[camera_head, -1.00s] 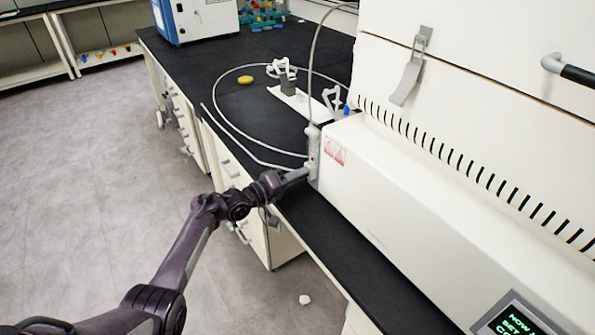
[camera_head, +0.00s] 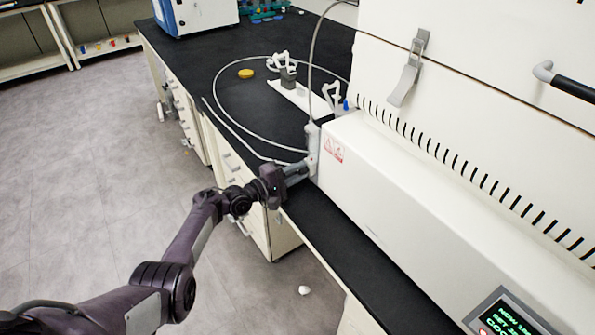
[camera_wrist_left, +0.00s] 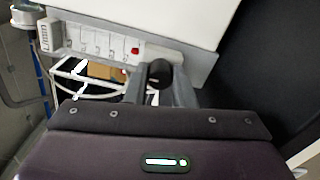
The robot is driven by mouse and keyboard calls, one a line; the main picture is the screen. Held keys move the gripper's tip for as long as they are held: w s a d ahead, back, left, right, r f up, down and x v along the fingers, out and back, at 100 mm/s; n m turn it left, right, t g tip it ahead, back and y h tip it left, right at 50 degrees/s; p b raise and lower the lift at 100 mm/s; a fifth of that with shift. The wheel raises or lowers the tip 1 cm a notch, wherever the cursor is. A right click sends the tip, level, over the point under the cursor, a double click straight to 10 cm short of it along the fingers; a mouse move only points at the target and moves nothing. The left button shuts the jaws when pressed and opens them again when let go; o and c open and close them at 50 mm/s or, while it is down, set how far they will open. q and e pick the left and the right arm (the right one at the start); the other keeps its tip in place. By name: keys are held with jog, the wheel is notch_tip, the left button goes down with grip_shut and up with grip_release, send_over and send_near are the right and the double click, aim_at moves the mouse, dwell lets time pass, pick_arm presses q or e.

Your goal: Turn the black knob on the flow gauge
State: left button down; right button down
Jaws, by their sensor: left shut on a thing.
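The flow gauge (camera_head: 313,140) is a pale upright piece on the left end of the white freeze dryer (camera_head: 420,215), at the bench's front edge. My left gripper (camera_head: 303,170) reaches it from the left, its tips at the gauge's lower part. In the left wrist view, the black knob (camera_wrist_left: 160,72) sits between the two grey fingers of my left gripper (camera_wrist_left: 160,82), which is shut on it. In the head view the knob is hidden by the gripper. My right gripper is not in view.
A grey tube (camera_head: 222,110) loops over the black bench (camera_head: 190,60) from the gauge. A white tray with clamps (camera_head: 305,100) and a yellow disc (camera_head: 246,74) lie behind. A blue-and-white machine (camera_head: 200,15) stands at the back. Floor at left is clear.

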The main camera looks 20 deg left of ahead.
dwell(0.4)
pick_arm(q)
jog(key=c, duration=1.2)
grip_release()
jog(key=shift+c, duration=0.2)
jog(key=shift+s+a, duration=0.1)
jog(key=p+v, duration=0.1)
jog(key=v, duration=0.6)
jog(key=shift+s+a, duration=0.2)
jog(key=shift+s, duration=0.05)
